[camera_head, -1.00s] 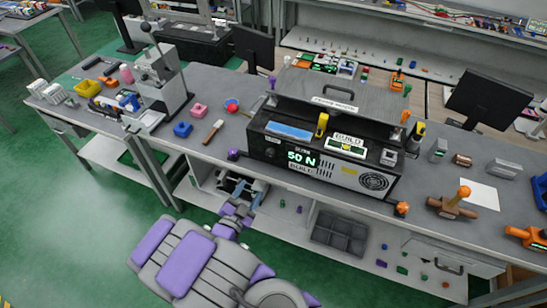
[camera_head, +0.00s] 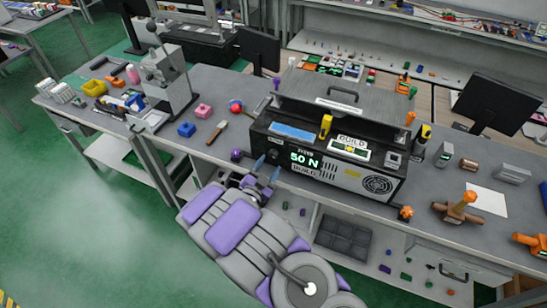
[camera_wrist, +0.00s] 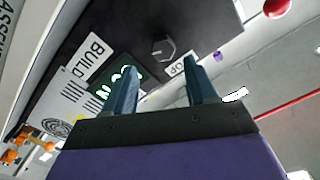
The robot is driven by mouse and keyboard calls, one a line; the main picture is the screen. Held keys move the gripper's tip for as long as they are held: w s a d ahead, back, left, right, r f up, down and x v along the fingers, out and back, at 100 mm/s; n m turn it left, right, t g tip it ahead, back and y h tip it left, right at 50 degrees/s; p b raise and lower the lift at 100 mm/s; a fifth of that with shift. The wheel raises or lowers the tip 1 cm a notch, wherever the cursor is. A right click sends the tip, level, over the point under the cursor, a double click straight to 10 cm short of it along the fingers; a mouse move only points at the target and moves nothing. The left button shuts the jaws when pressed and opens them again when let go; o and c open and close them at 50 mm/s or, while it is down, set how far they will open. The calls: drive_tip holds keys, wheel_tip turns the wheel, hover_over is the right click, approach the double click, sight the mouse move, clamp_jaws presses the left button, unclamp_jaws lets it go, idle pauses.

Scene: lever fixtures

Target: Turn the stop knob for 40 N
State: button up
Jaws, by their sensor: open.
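The dark stop knob (camera_wrist: 163,48) is on the black front panel of the machine (camera_head: 376,162), beside a white label partly reading "OP" (camera_wrist: 178,67). In the head view the knob (camera_head: 273,155) is small, left of the green display (camera_head: 304,159), which reads 50 N. My gripper (camera_head: 268,164) is in front of the panel's left part, just below the knob. In the wrist view the two blue-grey fingers of my gripper (camera_wrist: 160,66) are apart, with nothing between them. The knob lies beyond the fingertips; contact is not visible.
A purple knob (camera_head: 237,155) sticks out at the machine's left end, and an orange one (camera_head: 405,213) at its right end. A lever press (camera_head: 167,80) stands left on the bench. The shelf below holds a dark divided tray (camera_head: 343,238). Green floor lies open at left.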

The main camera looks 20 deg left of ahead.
sight(272, 155)
drive_tip(key=w, duration=0.3)
drive_tip(key=w+a, duration=0.1)
drive_tip(key=shift+w+f, duration=0.25)
drive_tip(key=shift+w+d+r+b, duration=0.1)
drive_tip(key=shift+w+d+b, duration=0.15)
drive_tip(key=shift+w+b, duration=0.1)
drive_tip(key=shift+d+r, duration=0.1)
drive_tip(key=shift+d, duration=0.2)
drive_tip(key=shift+a, duration=0.35)
drive_tip(key=c, duration=1.1)
